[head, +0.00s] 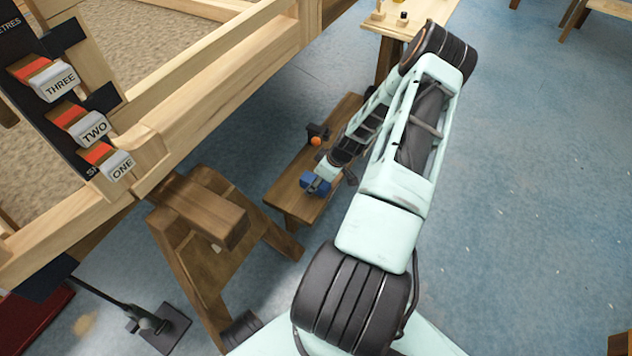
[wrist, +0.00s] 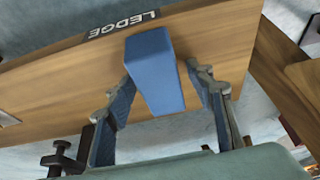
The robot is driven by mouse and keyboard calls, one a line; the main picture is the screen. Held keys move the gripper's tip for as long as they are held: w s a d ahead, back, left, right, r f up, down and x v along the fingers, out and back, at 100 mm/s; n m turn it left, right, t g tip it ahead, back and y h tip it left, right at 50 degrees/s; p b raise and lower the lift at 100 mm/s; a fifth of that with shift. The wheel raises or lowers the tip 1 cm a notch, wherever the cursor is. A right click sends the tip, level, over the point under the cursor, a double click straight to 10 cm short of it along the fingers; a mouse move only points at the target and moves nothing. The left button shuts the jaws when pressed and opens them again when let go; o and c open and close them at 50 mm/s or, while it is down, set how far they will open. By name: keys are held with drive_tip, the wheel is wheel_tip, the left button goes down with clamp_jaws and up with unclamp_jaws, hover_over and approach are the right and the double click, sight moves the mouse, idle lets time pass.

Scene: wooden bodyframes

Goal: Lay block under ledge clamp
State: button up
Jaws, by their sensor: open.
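A blue block (wrist: 153,62) lies on the wooden ledge board (wrist: 225,42), which is marked LEDGE, in the wrist view. My gripper (wrist: 162,82) is open, with one finger on each side of the block. Small gaps seem to show between the fingers and the block. In the head view my gripper (head: 317,183) is low over the near end of a narrow wooden bench; block and fingers are hard to tell apart there. A dark clamp-like piece (head: 317,130) with an orange knob stands farther along the bench. A dark screw fitting (wrist: 62,158) shows at lower left in the wrist view.
A large wooden frame (head: 215,95) with blocks labelled ONE, TWO and THREE fills the left. A wooden trestle (head: 200,240) stands beside the bench (head: 285,190). A small table (head: 425,18) is at the back.

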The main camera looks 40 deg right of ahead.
drive_tip(key=p+v, duration=0.4)
drive_tip(key=v, duration=0.8)
